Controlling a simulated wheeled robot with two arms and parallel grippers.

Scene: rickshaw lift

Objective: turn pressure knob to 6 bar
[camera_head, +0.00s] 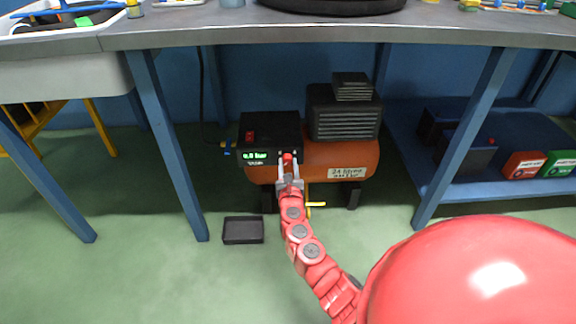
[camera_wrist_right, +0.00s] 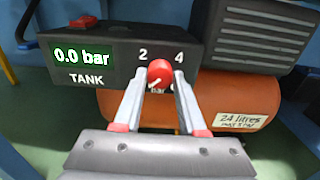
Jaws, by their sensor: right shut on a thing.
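The red pressure knob (camera_wrist_right: 160,73) is on the front of the black control box (camera_wrist_right: 110,60) of an orange compressor (camera_head: 315,155). The numbers 2 and 4 show above the knob; other marks are partly hidden by the fingers. The white pointer line on the knob points to the lower left. The tank display (camera_wrist_right: 82,57) reads 0.0 bar in green. My right gripper (camera_wrist_right: 159,82) is shut on the knob, one finger on each side. In the head view my right gripper (camera_head: 289,172) reaches the box from below. My left gripper is not in view.
The compressor stands on the green floor under a grey workbench (camera_head: 300,30) with blue legs (camera_head: 168,145). A red switch (camera_wrist_right: 83,22) sits on top of the box. A small black tray (camera_head: 243,230) lies on the floor. Boxes stand on a low blue shelf (camera_head: 500,190) at right.

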